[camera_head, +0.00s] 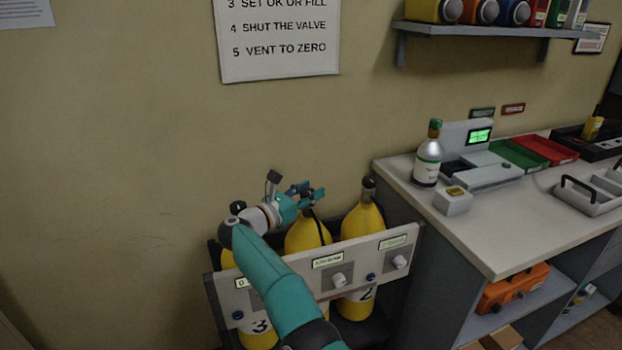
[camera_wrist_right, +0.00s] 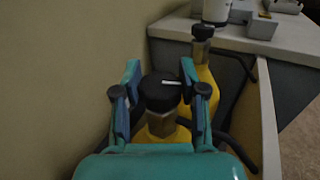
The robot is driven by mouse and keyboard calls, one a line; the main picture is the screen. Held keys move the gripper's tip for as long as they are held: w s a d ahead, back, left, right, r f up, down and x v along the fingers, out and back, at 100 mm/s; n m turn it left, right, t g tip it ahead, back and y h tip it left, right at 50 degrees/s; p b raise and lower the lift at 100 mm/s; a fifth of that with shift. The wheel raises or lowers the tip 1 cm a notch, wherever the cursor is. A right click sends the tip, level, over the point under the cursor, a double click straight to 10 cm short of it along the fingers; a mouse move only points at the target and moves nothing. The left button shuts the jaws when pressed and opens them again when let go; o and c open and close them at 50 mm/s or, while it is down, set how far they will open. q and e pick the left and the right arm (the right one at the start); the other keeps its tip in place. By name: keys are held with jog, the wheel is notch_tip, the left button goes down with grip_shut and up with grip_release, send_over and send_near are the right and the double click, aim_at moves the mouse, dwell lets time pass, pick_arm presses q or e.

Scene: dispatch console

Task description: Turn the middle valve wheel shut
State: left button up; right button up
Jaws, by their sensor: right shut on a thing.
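The middle valve wheel (camera_wrist_right: 161,91) is a round black knob with a white mark on top and a brass neck below. It sits between the two fingers of my right gripper (camera_wrist_right: 160,82), which is shut on it. In the head view my right gripper (camera_head: 306,193) is over the middle yellow cylinder (camera_head: 307,236), and its fingers hide most of the wheel. The right cylinder (camera_head: 363,220) has its own black wheel (camera_head: 368,183), which also shows in the wrist view (camera_wrist_right: 203,32). The left wheel (camera_head: 237,207) is beside my wrist. My left gripper is not in view.
A pale panel (camera_head: 352,259) with knobs and small displays runs across the front of the cylinders. The wall (camera_head: 130,160) is close behind. A counter (camera_head: 470,220) stands to the right, with a bottle (camera_head: 428,160) and trays on it.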

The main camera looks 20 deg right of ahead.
jog(key=shift+a+f, duration=0.1)
jog(key=shift+a, duration=0.05)
dwell(0.3)
jog(key=o, duration=1.2)
jog(key=shift+c, duration=0.2)
jog(key=shift+s+a, duration=0.1)
jog(key=v, duration=1.1)
jog(key=shift+a, duration=0.35)
